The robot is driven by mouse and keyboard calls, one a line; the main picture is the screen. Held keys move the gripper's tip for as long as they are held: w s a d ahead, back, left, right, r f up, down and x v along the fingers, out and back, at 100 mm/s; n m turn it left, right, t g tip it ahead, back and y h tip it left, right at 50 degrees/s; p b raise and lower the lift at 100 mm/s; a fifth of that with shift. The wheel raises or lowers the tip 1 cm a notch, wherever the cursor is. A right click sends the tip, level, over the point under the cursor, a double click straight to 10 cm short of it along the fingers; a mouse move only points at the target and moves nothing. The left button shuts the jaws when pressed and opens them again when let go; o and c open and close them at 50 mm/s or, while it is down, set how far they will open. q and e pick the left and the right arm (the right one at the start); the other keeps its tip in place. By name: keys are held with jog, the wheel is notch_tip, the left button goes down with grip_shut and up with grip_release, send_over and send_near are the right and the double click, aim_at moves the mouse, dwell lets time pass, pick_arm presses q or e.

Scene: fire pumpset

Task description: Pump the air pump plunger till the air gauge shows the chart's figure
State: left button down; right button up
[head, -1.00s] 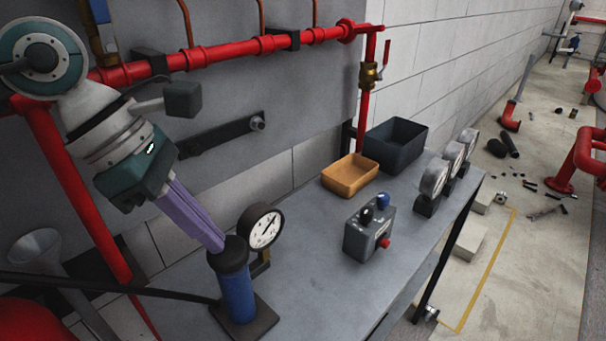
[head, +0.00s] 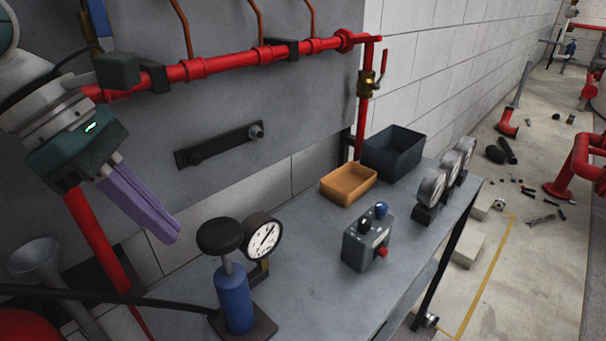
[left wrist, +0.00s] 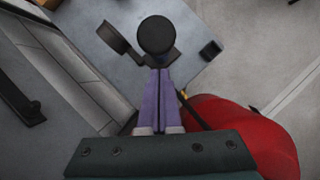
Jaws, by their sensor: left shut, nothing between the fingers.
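The air pump (head: 235,300) is a blue cylinder on a dark base plate at the front of the bench. Its plunger is up, with a bare rod below the round black knob (head: 220,236). The knob also shows in the left wrist view (left wrist: 156,35), just beyond the fingertips. The air gauge (head: 263,236), with a white dial and black rim, stands right behind the pump; its figures are too small to read. My left gripper (head: 172,232) is shut and empty, up and left of the knob, apart from it. My right gripper and the chart are not in view.
A control box (head: 368,240) with a red button, an orange tray (head: 349,186) and a dark bin (head: 393,152) stand on the bench (head: 310,270). Several gauges (head: 432,187) line its right edge. A red pipe (head: 225,64) runs along the wall. A black hose (head: 120,298) passes left of the pump.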

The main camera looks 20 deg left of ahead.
pick_arm(q)
jog(key=v, duration=0.7)
dwell(0.7)
